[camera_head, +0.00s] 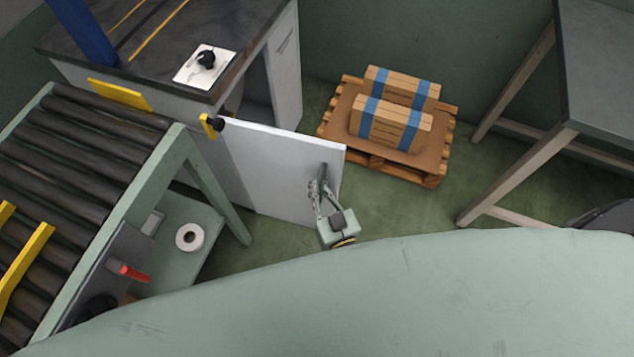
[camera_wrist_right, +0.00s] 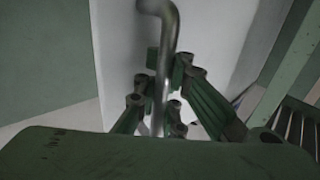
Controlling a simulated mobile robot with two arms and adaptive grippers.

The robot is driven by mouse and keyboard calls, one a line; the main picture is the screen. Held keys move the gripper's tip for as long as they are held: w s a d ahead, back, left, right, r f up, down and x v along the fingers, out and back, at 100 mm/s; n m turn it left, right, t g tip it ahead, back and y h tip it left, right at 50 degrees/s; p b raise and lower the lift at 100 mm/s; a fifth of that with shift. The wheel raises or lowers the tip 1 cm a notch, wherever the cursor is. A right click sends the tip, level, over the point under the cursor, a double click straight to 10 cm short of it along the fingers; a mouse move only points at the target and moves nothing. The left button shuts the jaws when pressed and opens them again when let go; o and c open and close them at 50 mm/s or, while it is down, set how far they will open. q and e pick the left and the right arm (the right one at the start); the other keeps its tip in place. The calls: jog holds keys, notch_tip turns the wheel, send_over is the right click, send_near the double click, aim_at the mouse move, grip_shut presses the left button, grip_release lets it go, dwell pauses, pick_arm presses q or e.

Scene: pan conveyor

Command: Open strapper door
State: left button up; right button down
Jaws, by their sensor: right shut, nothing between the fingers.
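The strapper (camera_head: 160,90) is a cabinet with a dark top at upper left in the head view. Its white door (camera_head: 270,168) stands swung out from the cabinet, with a dark opening (camera_head: 257,85) behind it. A grey bar handle (camera_head: 323,172) is near the door's right edge; in the right wrist view the metal handle (camera_wrist_right: 168,35) rises in front of the white panel. My right gripper (camera_head: 318,187) is at the handle, its fingers (camera_wrist_right: 168,95) shut with nothing held. Whether they touch the bar is unclear. My left gripper is out of view.
A roller conveyor (camera_head: 80,150) with a green frame lies left of the door. A pallet (camera_head: 395,165) with strapped boxes (camera_head: 392,122) stands right of the door. A grey table (camera_head: 605,80) is at far right. Green floor (camera_head: 390,208) shows between door and table.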

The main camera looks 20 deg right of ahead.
jog(key=c, duration=2.5)
grip_release()
jog(key=shift+s+d+f, duration=0.1)
jog(key=shift+s+d, duration=0.05)
jog(key=shift+d, duration=0.25)
jog(key=shift+s+d+f, duration=0.1)
jog(key=shift+d, duration=0.3)
jog(key=shift+c, duration=0.2)
jog(key=o, duration=0.6)
jog(key=shift+s+d+h, duration=0.15)
jog(key=shift+d+h, duration=0.05)
jog(key=shift+h, duration=0.1)
jog(key=shift+c, duration=0.2)
jog(key=shift+o, duration=0.8)
jog(key=s, duration=1.2)
jog(key=shift+d, duration=0.35)
